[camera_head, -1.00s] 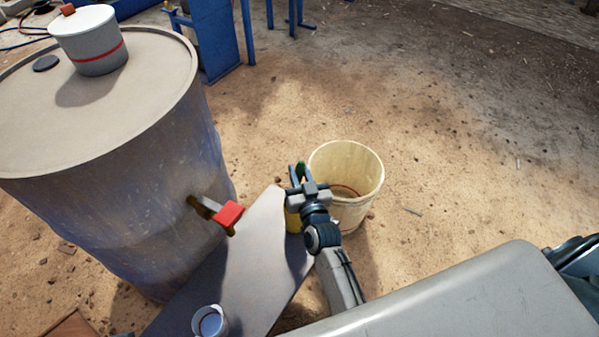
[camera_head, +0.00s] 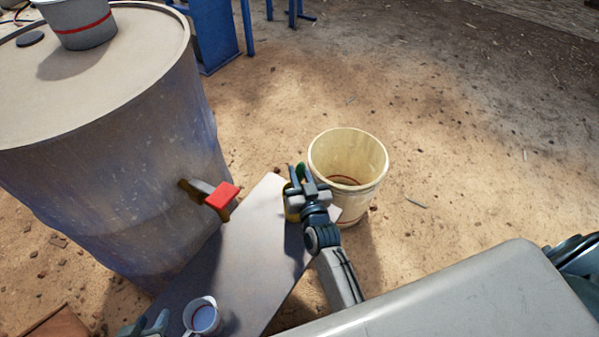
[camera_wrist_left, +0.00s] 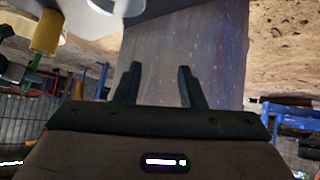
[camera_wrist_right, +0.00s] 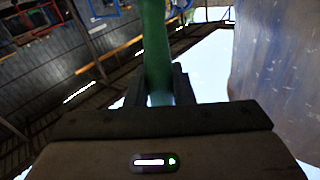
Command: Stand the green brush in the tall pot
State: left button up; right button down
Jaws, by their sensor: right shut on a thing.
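My right gripper (camera_head: 304,178) is shut on the green brush (camera_wrist_right: 156,50), whose green part stands between the fingers in the right wrist view. In the head view only a bit of the brush (camera_head: 300,171) shows. The tall yellow pot (camera_head: 290,203) stands on the plank, mostly hidden by the right gripper. In the inverted left wrist view, the brush (camera_wrist_left: 34,75) lines up with the mouth of the yellow pot (camera_wrist_left: 47,33); I cannot tell how deep it reaches. My left gripper (camera_wrist_left: 159,75) is open and empty; part of it shows at the head view's lower left.
A white cup of liquid (camera_head: 202,316) stands on the plank (camera_head: 245,255) near the left gripper. A large drum (camera_head: 110,180) with a red-handled tap (camera_head: 221,196) is on the left. A cream bucket (camera_head: 348,155) stands on the ground beyond the right gripper.

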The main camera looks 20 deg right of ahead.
jog(key=shift+f+b, duration=0.4)
jog(key=shift+f, duration=0.25)
pick_arm(q)
jog(key=shift+w+a+r+t+b, duration=0.1)
jog(key=shift+w+r+t+b, duration=0.05)
jog(key=shift+w+r+t, duration=0.7)
jog(key=shift+w+r+t+b, duration=0.15)
jog(key=shift+w+r+t, duration=0.4)
jog(key=shift+w+t, duration=0.45)
pick_arm(e)
jog(key=shift+f, duration=0.4)
jog(key=c, duration=1.2)
grip_release()
jog(key=shift+o, duration=0.2)
